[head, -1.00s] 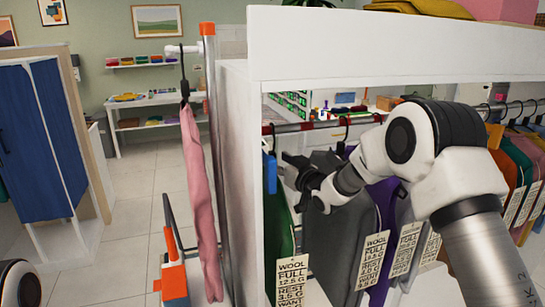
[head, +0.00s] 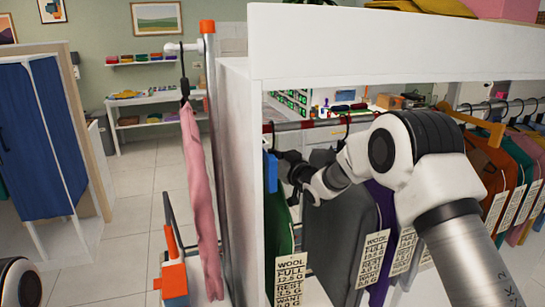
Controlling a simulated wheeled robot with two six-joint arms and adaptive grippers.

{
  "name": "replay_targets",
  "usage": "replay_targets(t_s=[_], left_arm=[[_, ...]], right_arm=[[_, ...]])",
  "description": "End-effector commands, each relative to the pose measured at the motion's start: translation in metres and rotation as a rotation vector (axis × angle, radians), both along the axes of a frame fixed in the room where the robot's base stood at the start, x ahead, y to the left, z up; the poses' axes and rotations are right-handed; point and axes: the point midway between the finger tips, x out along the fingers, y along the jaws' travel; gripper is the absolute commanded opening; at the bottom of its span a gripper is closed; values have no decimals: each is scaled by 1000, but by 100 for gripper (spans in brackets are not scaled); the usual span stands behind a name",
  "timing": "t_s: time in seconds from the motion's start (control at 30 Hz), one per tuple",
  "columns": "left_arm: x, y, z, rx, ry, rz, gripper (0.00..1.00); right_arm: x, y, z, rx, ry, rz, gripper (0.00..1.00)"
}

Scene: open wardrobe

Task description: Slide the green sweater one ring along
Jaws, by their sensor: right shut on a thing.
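The green sweater (head: 281,235) hangs at the left end of the wardrobe rail (head: 315,124), close to the white side panel. A blue piece (head: 270,172) shows at its upper left edge. A paper tag (head: 291,277) hangs at its lower front. My right gripper (head: 284,163) is at the sweater's upper edge, just below the rail, and is shut on it; its fingertips are dark and partly hidden, so the exact grip point is unclear. Red bands mark the rail. My left gripper is out of view.
A dark grey garment (head: 335,235) hangs just right of the green one, then a purple one (head: 381,200) behind my arm. Orange and other garments hang farther right. The white side panel (head: 237,180) bounds the left. A pink garment (head: 199,190) hangs outside it.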

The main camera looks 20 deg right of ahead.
Motion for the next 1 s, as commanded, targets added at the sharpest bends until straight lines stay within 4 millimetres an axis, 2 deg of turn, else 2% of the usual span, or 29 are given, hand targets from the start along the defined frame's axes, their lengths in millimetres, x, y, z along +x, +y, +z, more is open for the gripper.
replay_targets(t_s=[0.77,0.8,0.87,0.9,1.0], left_arm=[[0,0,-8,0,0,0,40],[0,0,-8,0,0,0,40],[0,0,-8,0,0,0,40],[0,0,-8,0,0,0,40],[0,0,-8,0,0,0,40]], right_arm=[[-1,23,0,-3,-1,2,0],[-1,24,0,-2,-1,2,29],[-1,23,0,-2,0,1,50],[-1,23,0,-2,0,1,56],[-1,23,0,-1,1,1,56]])
